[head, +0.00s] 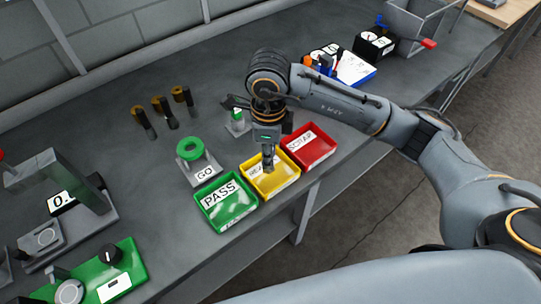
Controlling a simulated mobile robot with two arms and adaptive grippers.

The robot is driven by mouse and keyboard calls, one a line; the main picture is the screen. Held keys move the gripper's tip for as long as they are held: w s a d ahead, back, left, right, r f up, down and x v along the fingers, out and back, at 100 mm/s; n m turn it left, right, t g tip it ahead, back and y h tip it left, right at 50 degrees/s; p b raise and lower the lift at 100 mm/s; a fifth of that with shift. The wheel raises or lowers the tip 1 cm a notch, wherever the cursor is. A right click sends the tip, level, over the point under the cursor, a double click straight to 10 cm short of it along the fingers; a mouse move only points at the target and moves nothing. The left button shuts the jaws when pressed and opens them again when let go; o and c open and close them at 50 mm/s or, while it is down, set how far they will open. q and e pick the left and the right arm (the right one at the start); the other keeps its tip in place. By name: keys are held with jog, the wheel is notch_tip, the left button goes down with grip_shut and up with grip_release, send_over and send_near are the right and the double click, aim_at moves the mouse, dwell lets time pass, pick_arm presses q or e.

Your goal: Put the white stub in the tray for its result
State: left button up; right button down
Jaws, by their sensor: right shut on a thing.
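Three trays stand in a row along the front of the bench: a green tray marked PASS (238,219), a yellow tray (286,192) with a partly covered label, and a red tray marked SCRAP (322,156). My right gripper (268,168) points down over the yellow tray, its fingers closed, with its tips at or just above the tray. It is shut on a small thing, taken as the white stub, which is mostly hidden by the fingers. Whether the stub touches the tray floor cannot be told. My left gripper is out of view.
A GO gauge with a green ring (189,149) stands left of the trays. A second gauge (238,122) is partly behind my gripper. A measuring stand (70,180) is at left. Bench surface between is clear.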

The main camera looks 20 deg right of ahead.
jog(key=shift+w+d+f, duration=0.25)
jog(key=shift+w+f, duration=0.2)
jog(key=shift+f, duration=0.15)
jog(key=f, duration=0.1)
jog(key=f+p, duration=0.2)
jog(key=shift+w+d+f, duration=0.15)
jog(key=shift+w+f, duration=0.2)
jog(key=shift+f, duration=0.4)
jog(key=c, duration=1.1)
grip_release()
jog(key=shift+r, duration=0.1)
jog(key=shift+c, duration=0.2)
